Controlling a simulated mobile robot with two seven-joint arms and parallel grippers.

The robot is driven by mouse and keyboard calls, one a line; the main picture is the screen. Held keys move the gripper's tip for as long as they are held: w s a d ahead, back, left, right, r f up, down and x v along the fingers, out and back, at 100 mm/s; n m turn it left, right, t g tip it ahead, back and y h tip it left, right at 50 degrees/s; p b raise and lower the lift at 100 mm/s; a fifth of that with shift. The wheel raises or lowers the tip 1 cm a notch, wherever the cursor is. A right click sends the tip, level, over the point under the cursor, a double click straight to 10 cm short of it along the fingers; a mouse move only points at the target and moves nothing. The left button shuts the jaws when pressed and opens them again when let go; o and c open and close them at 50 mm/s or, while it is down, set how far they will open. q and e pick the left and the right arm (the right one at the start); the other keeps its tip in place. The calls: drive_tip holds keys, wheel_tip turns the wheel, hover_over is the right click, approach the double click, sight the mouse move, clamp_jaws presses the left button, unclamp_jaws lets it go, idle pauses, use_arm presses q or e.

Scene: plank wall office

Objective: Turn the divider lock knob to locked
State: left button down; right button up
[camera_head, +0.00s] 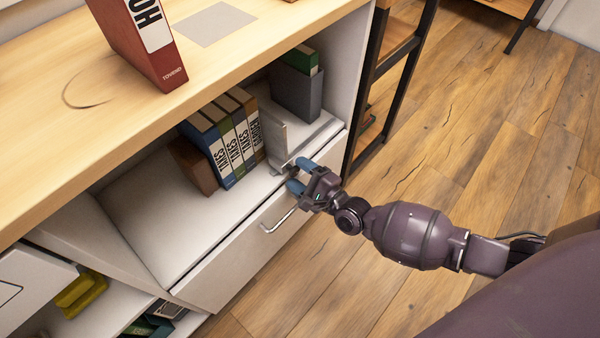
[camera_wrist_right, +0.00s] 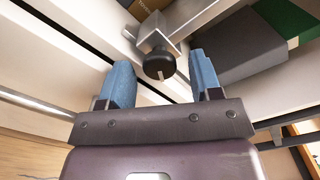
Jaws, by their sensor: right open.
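The divider (camera_head: 279,139) is a pale upright plate on the shelf, to the right of a row of books. Its lock knob (camera_wrist_right: 159,65) is a small black round knob with a light slot mark, on a metal block (camera_wrist_right: 152,36) in the right wrist view. My right gripper (camera_head: 298,175) has blue fingertips and reaches the shelf's front edge by the divider's foot. In the right wrist view its fingers (camera_wrist_right: 161,80) are open, one on each side of the knob, with visible gaps. In the head view the gripper mostly hides the knob. My left gripper is not in view.
A drawer handle (camera_head: 280,221) sticks out below the gripper. A red binder (camera_head: 142,45) stands on the top.

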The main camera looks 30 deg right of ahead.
drive_tip(key=shift+s, duration=0.15)
use_arm(q)
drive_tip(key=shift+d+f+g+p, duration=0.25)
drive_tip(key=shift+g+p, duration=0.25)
drive_tip(key=shift+p, duration=0.5)
use_arm(e)
drive_tip(key=v, duration=1)
drive_tip(key=shift+s, duration=0.25)
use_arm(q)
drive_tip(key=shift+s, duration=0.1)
use_arm(e)
drive_tip(key=shift+d, duration=0.15)
